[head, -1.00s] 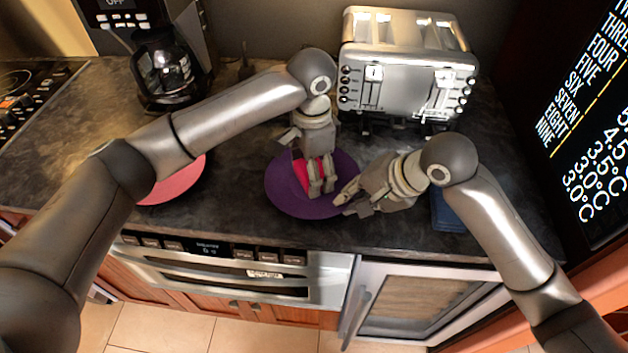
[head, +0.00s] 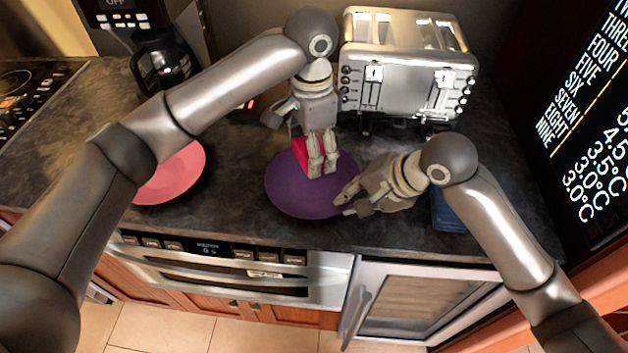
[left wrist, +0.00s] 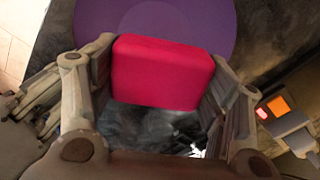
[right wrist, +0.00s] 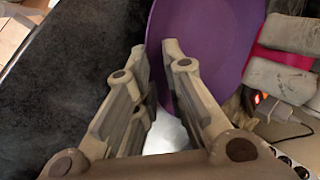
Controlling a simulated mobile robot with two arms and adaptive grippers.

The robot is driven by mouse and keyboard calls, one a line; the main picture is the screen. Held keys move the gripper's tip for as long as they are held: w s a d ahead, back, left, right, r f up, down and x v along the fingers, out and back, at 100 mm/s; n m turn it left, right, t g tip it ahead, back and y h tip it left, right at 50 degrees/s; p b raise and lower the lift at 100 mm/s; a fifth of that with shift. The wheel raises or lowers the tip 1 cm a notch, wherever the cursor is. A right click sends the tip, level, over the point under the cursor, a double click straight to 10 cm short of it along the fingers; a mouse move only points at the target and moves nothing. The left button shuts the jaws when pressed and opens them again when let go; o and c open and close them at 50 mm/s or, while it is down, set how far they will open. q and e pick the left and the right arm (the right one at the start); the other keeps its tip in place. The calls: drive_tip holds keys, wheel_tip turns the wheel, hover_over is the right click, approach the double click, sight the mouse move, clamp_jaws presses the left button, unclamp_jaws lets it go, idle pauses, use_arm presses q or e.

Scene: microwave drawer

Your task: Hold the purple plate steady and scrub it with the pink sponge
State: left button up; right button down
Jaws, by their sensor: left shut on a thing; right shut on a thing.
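The purple plate (head: 300,200) lies on the dark counter; it also shows in the left wrist view (left wrist: 190,20) and the right wrist view (right wrist: 215,40). My left gripper (head: 322,172) is shut on the pink sponge (head: 301,154) at the plate's far side. The sponge spans between its fingers in the left wrist view (left wrist: 163,72). I cannot tell whether the sponge touches the plate. My right gripper (head: 346,204) is shut on the plate's right rim. In the right wrist view the plate's edge runs between its fingers (right wrist: 155,55); part of the sponge shows at the right (right wrist: 290,57).
A pink plate (head: 178,176) lies to the left, partly behind my left arm. A silver toaster (head: 405,70) stands behind the purple plate. A coffee maker (head: 165,65) stands at the back left. A blue item (head: 447,212) lies at the right. The counter's front edge is close to the purple plate.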

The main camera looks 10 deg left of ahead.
use_arm(q)
drive_tip(key=a, duration=0.9)
use_arm(e)
drive_tip(key=shift+f, duration=0.2)
use_arm(q)
drive_tip(key=shift+w+f, duration=0.1)
use_arm(e)
drive_tip(key=c, duration=1.4)
unclamp_jaws()
drive_tip(key=shift+r, duration=0.15)
drive_tip(key=v, duration=1.2)
